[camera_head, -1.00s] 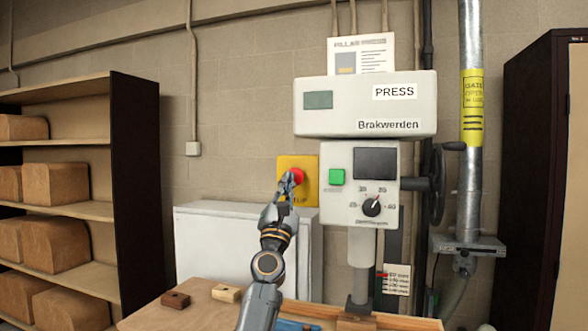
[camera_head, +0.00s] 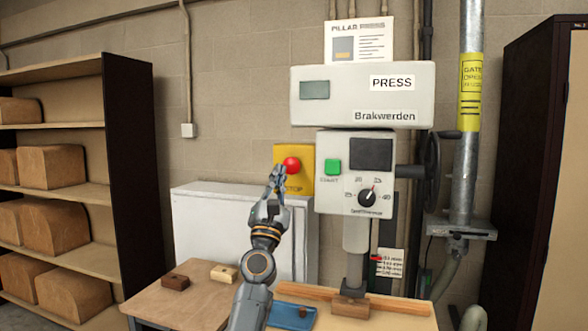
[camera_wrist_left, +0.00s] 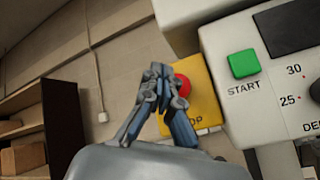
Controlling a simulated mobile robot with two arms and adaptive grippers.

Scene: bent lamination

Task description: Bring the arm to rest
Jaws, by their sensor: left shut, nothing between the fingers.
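My left gripper (camera_head: 276,178) is raised in front of the yellow stop plate, its fingers shut with nothing between them. In the head view its tips show just left of and below the red stop button (camera_head: 291,165). In the left wrist view the shut fingers (camera_wrist_left: 158,72) partly cover the yellow plate (camera_wrist_left: 200,92), and the red button (camera_wrist_left: 183,85) shows just to their right. I cannot tell whether the tips touch the button. My right gripper is not in view.
The press (camera_head: 362,95) with its green start button (camera_head: 332,167) and dial stands right of my gripper. A shelf (camera_head: 130,150) stands at left.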

